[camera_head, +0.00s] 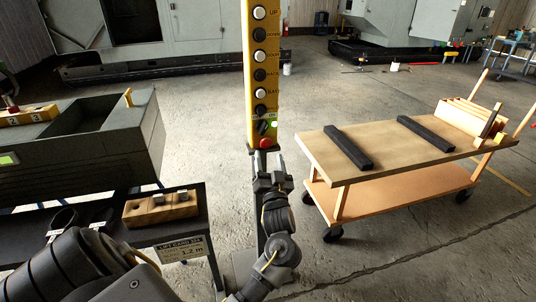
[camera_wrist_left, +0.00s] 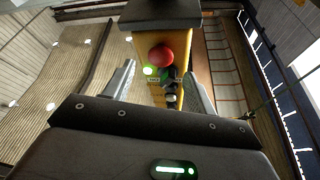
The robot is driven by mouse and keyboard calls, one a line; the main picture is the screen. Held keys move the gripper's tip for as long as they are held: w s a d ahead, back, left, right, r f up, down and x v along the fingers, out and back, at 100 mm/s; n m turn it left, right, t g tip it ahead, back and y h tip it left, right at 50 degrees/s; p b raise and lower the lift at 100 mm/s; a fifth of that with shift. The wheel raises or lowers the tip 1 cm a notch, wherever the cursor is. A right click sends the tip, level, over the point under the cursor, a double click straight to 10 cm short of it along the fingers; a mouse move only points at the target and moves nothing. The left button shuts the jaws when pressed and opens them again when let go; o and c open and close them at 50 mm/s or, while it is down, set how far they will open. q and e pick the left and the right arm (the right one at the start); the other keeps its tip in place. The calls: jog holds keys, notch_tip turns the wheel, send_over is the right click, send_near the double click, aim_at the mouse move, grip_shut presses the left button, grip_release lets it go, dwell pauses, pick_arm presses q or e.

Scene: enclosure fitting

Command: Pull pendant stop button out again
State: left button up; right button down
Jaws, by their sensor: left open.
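The yellow pendant (camera_head: 251,75) hangs upright in the middle of the head view, with a column of black and white buttons. Its red stop button (camera_head: 265,143) sits at the lower end of the column. In the left wrist view the stop button (camera_wrist_left: 161,57) shows as a round red cap on the yellow face (camera_wrist_left: 128,66). My left gripper (camera_head: 269,172) is just below the stop button. In the left wrist view its open fingers (camera_wrist_left: 160,75) stand apart to either side of the button's line, with nothing held. I cannot tell the remaining gap in depth. My right gripper is not in view.
A lit green lamp (camera_wrist_left: 148,71) is beside the stop button. A wooden cart (camera_head: 390,143) with two dark bars stands at the right. A dark side table (camera_head: 150,232) with a wooden block (camera_head: 160,207) is at the left. Floor between pendant and cart is clear.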

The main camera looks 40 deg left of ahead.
pick_arm(q)
jog(key=v, duration=0.7)
jog(key=shift+b, duration=0.4)
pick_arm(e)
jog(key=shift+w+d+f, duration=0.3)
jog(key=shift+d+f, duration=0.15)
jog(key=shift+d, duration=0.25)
pick_arm(q)
jog(key=shift+f, duration=0.1)
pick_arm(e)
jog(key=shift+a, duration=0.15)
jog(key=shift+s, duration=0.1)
